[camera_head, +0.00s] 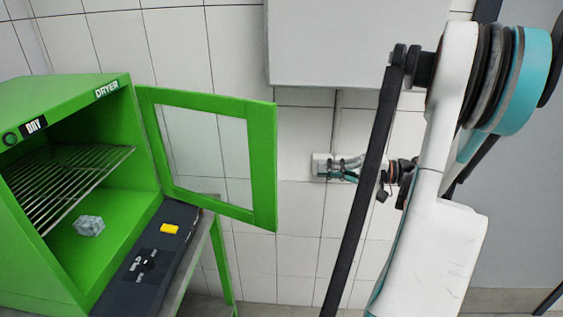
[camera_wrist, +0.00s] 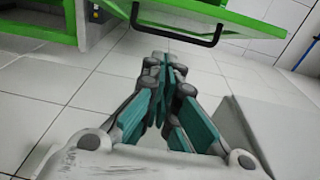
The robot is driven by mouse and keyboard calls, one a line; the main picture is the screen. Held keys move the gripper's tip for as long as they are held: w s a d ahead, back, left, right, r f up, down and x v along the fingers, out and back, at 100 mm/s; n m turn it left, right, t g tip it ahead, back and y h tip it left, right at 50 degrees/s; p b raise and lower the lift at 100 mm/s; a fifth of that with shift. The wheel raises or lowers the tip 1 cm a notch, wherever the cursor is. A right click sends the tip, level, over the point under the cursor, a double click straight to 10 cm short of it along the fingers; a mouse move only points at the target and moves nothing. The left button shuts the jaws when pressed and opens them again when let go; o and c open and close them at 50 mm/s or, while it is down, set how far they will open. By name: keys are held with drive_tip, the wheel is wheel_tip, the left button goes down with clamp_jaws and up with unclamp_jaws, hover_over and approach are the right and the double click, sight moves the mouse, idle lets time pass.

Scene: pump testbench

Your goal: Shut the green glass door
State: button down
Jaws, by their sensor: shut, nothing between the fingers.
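The green glass door (camera_head: 263,165) is a green frame around a clear pane. It stands wide open, hinged on the right side of the green dryer cabinet (camera_head: 110,140). In the wrist view the door (camera_wrist: 225,22) crosses the top, with a black handle (camera_wrist: 178,40) on its near face. My gripper (camera_wrist: 166,65) is shut and empty. In that picture its fingertips lie just below the handle; I cannot tell whether they touch it. In the head view the gripper (camera_head: 338,168) is small, to the right of the door with a visible gap in the picture.
Inside the dryer are a wire rack (camera_head: 70,178) and a small grey translucent block (camera_head: 89,226). A dark control panel (camera_head: 140,262) with a yellow piece (camera_head: 170,229) lies before the opening. A white wall box (camera_head: 350,45) hangs above. Tiled floor (camera_wrist: 50,90) is clear.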

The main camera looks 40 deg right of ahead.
drive_tip(key=w+a+r+b, duration=0.1)
drive_tip(key=w+a+b, duration=0.2)
drive_tip(key=w+a, duration=0.3)
drive_tip(key=shift+w+a, duration=0.15)
drive_tip(key=shift+a, duration=1.25)
drive_tip(key=shift+a+r, duration=0.1)
